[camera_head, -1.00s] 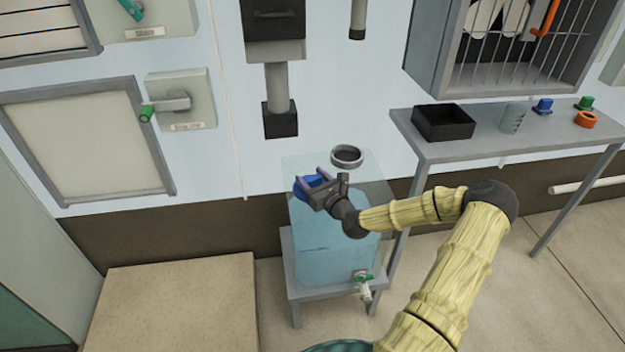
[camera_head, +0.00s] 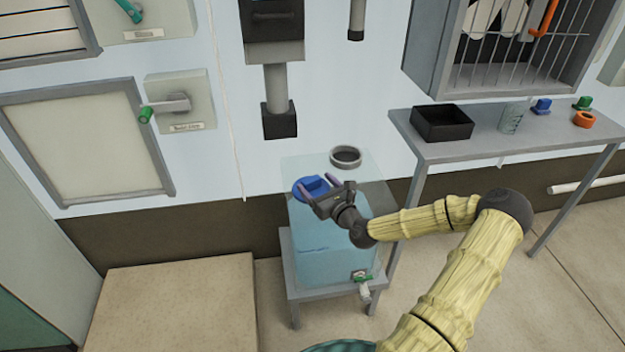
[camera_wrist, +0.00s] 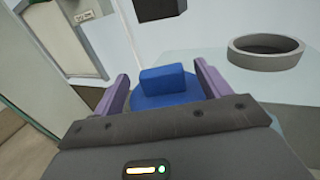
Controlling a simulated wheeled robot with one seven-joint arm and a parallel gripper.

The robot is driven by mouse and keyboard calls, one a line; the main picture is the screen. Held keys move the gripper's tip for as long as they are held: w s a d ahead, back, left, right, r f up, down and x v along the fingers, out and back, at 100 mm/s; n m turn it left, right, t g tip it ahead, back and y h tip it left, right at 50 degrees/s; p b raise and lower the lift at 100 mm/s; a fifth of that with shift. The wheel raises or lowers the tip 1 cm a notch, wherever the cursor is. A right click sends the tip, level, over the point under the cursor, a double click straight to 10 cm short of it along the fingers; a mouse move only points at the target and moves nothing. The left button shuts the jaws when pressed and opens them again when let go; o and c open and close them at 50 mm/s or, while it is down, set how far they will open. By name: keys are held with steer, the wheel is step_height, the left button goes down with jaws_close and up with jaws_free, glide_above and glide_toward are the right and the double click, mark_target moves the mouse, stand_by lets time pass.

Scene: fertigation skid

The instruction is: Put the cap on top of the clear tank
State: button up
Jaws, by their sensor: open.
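The clear tank (camera_head: 330,225) stands on a small grey stand and holds pale blue liquid. A grey ring-shaped opening (camera_head: 346,156) is at the back of its top; it also shows in the wrist view (camera_wrist: 265,50). The blue cap (camera_head: 308,188) lies on the tank top, left of and apart from the ring. In the wrist view the cap (camera_wrist: 165,88) has a raised block-shaped grip between my purple fingers. My gripper (camera_head: 318,190) is open, with a gap on each side of that grip. The cap's near edge is hidden behind my gripper.
A grey side table (camera_head: 470,148) on the right holds a black tray (camera_head: 442,123), a clear cup (camera_head: 511,119), and blue, green and orange parts. A grey downpipe with a dark end (camera_head: 280,120) hangs behind the tank. A tap (camera_head: 364,285) sticks out low on the tank's front.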

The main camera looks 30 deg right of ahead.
steer(key=s+d, duration=0.1)
steer(key=s, duration=0.7)
steer(key=shift+s, duration=0.35)
stand_by(1.1)
